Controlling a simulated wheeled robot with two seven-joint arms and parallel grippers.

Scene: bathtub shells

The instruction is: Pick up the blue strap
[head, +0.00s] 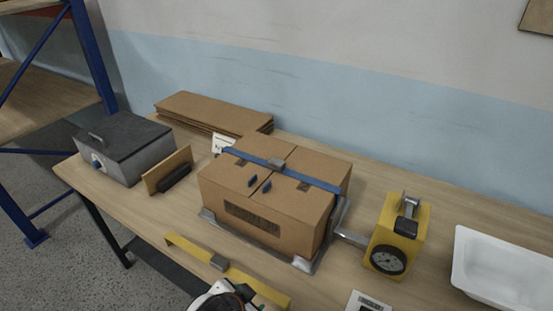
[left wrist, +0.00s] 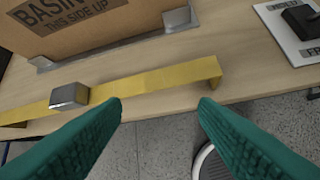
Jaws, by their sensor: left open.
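The blue strap is outside the left wrist view, which shows only the lower part of the box (left wrist: 75,25). My right gripper is in neither view.
A grey metal frame surrounds the box base. A yellow gauge device (head: 396,235) and white tub (head: 500,265) stand right, a grey case (head: 120,150) left.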

